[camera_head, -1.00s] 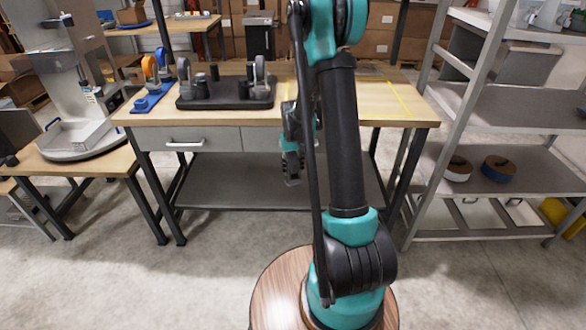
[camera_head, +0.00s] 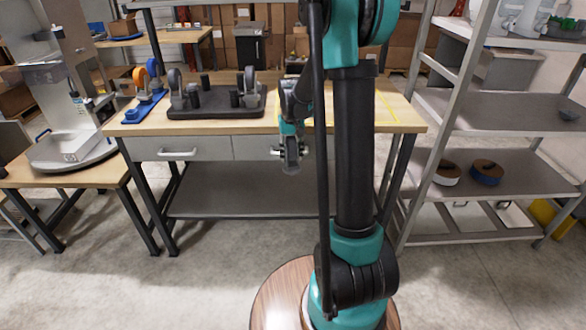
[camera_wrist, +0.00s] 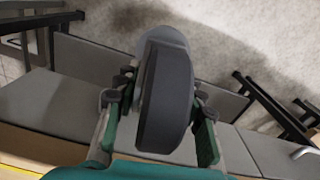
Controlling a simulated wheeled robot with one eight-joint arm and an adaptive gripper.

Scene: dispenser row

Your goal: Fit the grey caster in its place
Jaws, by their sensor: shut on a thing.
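My gripper (camera_wrist: 160,110) is shut on the grey caster (camera_wrist: 165,95), whose dark wheel stands between the two fingers in the wrist view. In the head view my gripper (camera_head: 290,130) points down in front of the workbench drawers, with the caster (camera_head: 291,153) hanging below it. A black base plate (camera_head: 215,111) lies on the workbench at the left. It bears upright casters (camera_head: 247,84) (camera_head: 176,84) and short dark posts (camera_head: 237,98). The gripper is to the right of this plate and lower than the bench top.
A blue rack (camera_head: 145,107) with an orange and a blue wheel stands left of the plate. The workbench (camera_head: 395,115) has a yellow-outlined, clear right part. Metal shelves (camera_head: 490,115) stand at the right. A side table (camera_head: 85,170) carries a machine at the left.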

